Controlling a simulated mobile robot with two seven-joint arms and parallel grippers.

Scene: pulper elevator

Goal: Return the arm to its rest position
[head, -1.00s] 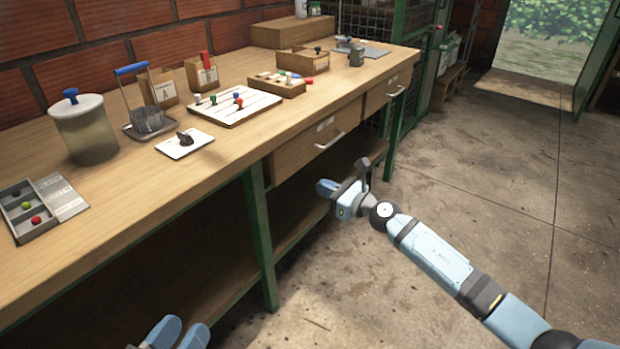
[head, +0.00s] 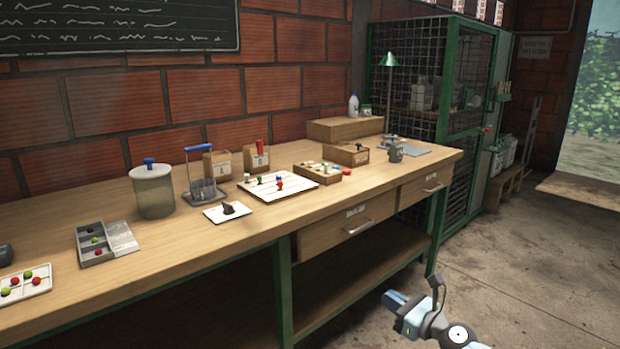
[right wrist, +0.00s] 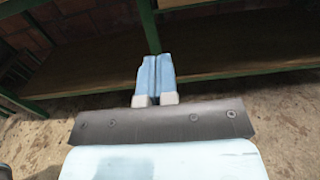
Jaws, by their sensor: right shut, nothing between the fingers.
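My right gripper (head: 396,301) is at the lower right of the head view, in front of the workbench (head: 190,258) and below its top. In the right wrist view its two blue fingers (right wrist: 155,72) lie side by side, shut with nothing between them. They point toward the open space under the bench, with its lower shelf (right wrist: 240,50) ahead. My left gripper is outside the head view.
Two drawers (head: 350,222) are closed. A mesh cabinet (head: 400,90) stands behind. The floor at right (head: 540,260) is clear.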

